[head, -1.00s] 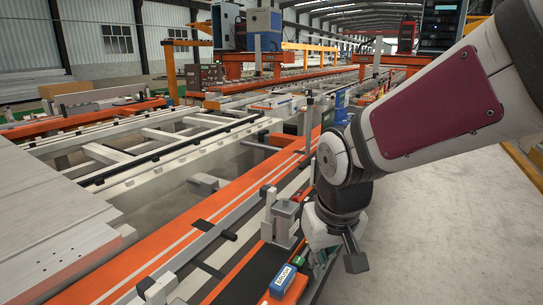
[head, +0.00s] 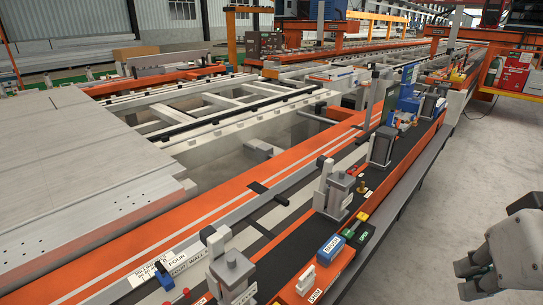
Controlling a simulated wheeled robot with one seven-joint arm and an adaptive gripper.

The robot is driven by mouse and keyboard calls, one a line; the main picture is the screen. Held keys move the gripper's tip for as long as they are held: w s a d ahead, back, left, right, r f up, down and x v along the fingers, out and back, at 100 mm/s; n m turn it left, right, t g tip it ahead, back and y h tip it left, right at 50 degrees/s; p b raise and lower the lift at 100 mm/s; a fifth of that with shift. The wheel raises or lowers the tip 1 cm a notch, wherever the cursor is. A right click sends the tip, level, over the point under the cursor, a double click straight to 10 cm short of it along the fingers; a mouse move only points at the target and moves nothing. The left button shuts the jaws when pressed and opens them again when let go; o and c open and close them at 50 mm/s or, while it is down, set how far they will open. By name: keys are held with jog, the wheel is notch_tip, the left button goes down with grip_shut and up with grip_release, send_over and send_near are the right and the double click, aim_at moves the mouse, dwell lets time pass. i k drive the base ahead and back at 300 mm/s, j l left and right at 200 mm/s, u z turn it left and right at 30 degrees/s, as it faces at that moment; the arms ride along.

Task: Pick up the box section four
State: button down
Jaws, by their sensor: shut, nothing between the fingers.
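Labels reading FOUR (head: 176,259) show at the bottom left of the head view, by the near end of the jig rail. One is on a pale, bar-like piece (head: 190,262) beside a grey clamp block. I cannot tell for sure which piece is the box section, and the frame edge cuts off this area. My gripper (head: 468,279) is at the lower right, over the grey floor, well apart from the labelled pieces. Its fingers are shut and nothing shows between them.
A large pale panel (head: 70,180) lies at left. The floor (head: 450,200) right of the jig is clear.

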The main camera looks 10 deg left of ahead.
aim_at(190, 256)
jog(key=u, duration=1.15)
jog(key=z, duration=1.3)
jog(key=k+j+u, duration=0.15)
jog(key=u, duration=0.2)
jog(key=k+j+u, duration=0.15)
jog(key=u, duration=0.2)
jog(key=k+j+u, duration=0.1)
jog(key=j+u, duration=0.2)
jog(key=i+l+u, duration=0.1)
jog(key=l, duration=0.2)
jog(key=i+l, duration=0.2)
jog(key=i+l+u, duration=0.15)
jog(key=l, duration=0.2)
